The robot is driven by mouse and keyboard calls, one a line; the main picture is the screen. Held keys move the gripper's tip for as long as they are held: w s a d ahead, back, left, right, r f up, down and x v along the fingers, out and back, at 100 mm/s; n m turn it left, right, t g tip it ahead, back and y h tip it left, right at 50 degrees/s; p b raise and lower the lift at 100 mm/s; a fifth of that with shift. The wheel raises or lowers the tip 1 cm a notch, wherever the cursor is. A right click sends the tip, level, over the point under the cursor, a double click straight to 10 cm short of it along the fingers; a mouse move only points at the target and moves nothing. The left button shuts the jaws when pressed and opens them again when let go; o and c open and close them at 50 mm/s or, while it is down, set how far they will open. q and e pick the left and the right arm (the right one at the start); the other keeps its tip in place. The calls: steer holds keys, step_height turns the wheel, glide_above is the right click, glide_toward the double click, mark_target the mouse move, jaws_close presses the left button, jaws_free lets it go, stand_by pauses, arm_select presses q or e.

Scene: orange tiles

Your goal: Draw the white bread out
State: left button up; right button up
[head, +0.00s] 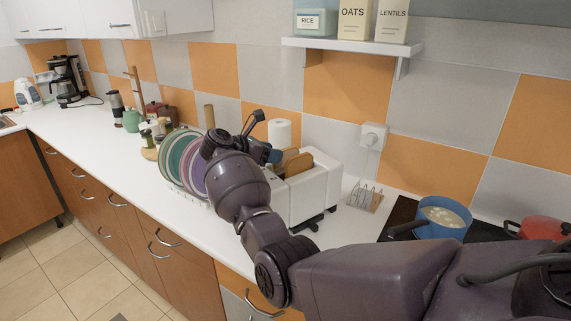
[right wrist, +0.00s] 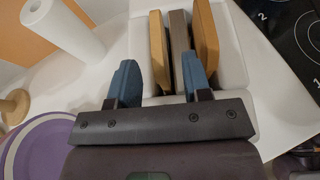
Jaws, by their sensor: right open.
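A white toaster (head: 312,190) stands on the counter, with tan-crusted bread slices (head: 298,164) sticking up from it. In the right wrist view the toaster (right wrist: 235,62) holds a tan slice (right wrist: 157,50) at left, a grey-brown piece (right wrist: 180,45) in the middle and another tan slice (right wrist: 205,40) at right. I cannot tell which is the white bread. My right gripper (right wrist: 158,66) is open, its blue fingers at the near end of the slices. The left slice and middle piece appear between the finger lines; contact is unclear. My left gripper is not in view.
Plates in a rack (head: 182,160) stand left of the toaster, and a paper towel roll (head: 280,133) behind it. A wire toast rack (head: 365,196) is at its right, then a blue pot (head: 443,217) on the black cooktop. A shelf (head: 350,46) hangs above.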

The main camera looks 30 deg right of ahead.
steer(key=x, duration=0.2)
steer(key=p+x, duration=0.1)
steer(key=x, duration=0.1)
steer(key=shift+w+d+f, duration=0.1)
steer(key=shift+d+f, duration=0.05)
steer(key=shift+f, duration=0.15)
jaws_close()
